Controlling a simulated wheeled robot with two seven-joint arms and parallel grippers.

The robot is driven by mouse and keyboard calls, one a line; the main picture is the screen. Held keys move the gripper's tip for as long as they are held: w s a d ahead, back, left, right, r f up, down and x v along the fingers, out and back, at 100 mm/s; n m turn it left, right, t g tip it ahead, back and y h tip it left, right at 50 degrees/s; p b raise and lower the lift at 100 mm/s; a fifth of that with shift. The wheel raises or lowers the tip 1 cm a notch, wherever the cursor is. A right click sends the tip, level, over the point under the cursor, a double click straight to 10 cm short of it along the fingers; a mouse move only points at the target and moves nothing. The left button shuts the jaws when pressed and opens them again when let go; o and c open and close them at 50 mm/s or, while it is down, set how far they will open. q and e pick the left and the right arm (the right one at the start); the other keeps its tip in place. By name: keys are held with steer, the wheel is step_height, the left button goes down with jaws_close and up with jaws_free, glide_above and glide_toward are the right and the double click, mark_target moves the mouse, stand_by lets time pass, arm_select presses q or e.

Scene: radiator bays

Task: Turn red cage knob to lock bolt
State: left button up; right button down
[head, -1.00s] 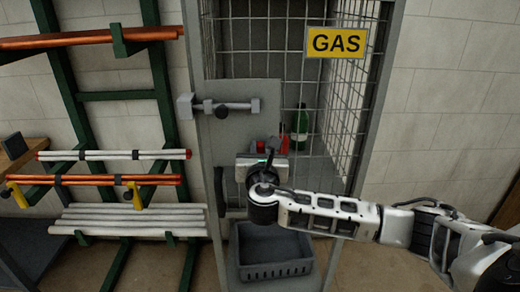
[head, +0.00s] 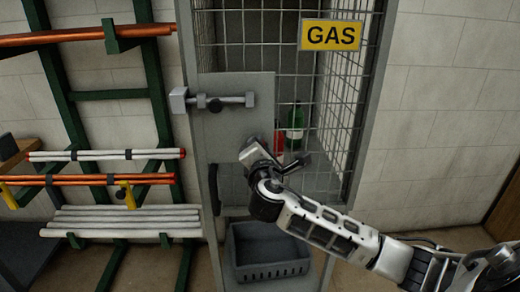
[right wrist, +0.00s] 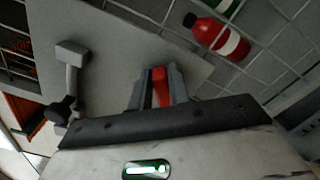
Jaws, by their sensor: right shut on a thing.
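The red cage knob (right wrist: 160,88) shows between the two fingers of my right gripper (right wrist: 160,90) in the right wrist view, and the gripper is shut on it. In the head view my right gripper (head: 256,152) is at the grey plate of the cage door (head: 235,125), turned at a slant, and it hides the knob. The grey bolt (head: 235,100) lies level across the upper part of the plate, with a dark round handle. Its left end block is at the door post. The bolt also shows at the left in the right wrist view (right wrist: 72,75). My left gripper is not in view.
Inside the mesh cage stand a green bottle (head: 296,122) and a red bottle (right wrist: 220,38). A yellow GAS sign (head: 332,36) hangs on the mesh. A grey crate (head: 270,268) sits below. A green rack (head: 75,125) with pipes stands at the left.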

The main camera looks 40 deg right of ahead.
arm_select(q)
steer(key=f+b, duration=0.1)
steer(key=b, duration=0.2)
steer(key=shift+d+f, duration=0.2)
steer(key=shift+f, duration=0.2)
arm_select(e)
steer(key=m, duration=0.3)
steer(key=f+m, duration=0.1)
steer(key=m, duration=0.3)
steer(key=shift+s+d+f+m, duration=0.15)
steer(key=shift+d+f+m, duration=0.05)
steer(key=shift+m, duration=0.1)
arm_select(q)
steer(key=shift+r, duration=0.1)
arm_select(e)
steer(key=c, duration=1.3)
jaws_free()
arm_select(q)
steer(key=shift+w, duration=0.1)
arm_select(e)
steer(key=shift+a, duration=0.1)
